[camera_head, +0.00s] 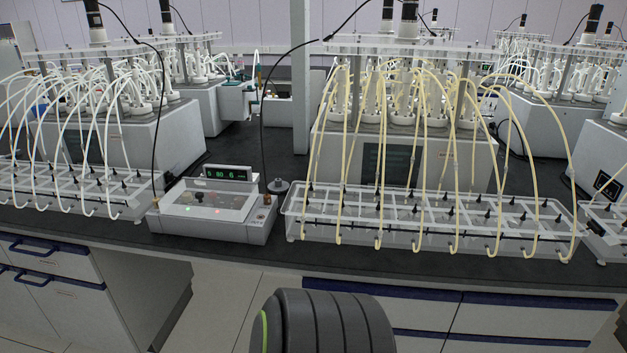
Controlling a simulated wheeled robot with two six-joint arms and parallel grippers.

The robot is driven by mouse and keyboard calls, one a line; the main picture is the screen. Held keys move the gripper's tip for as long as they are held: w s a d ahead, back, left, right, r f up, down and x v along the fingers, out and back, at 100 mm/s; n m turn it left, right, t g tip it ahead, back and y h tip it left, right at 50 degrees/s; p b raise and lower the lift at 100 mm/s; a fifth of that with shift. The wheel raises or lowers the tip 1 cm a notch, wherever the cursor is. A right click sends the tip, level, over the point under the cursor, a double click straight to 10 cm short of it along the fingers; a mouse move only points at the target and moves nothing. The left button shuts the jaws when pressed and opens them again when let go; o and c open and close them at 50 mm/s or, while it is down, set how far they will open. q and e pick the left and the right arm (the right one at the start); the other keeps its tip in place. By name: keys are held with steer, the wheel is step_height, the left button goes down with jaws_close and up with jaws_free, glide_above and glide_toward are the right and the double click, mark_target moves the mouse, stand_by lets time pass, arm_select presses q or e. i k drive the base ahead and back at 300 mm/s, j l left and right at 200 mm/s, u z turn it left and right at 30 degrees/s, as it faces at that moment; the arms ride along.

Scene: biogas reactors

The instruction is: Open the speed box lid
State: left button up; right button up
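The speed box (214,211) is a low white-grey box on the dark bench top, left of centre in the head view. Its clear lid (207,200) appears to lie flat over the control panel, where small knobs and green and red lights show through. A small green digital display (228,173) stands at its back edge. Neither of my grippers is in view, so their state and distance from the box cannot be seen.
A clear rack with yellow tubes (430,225) stands close right of the box. Another rack with white tubes (80,190) stands close left. Bench drawers (60,265) lie below the front edge.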

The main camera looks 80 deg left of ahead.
mark_target(166, 206)
steer(key=u, duration=3.4)
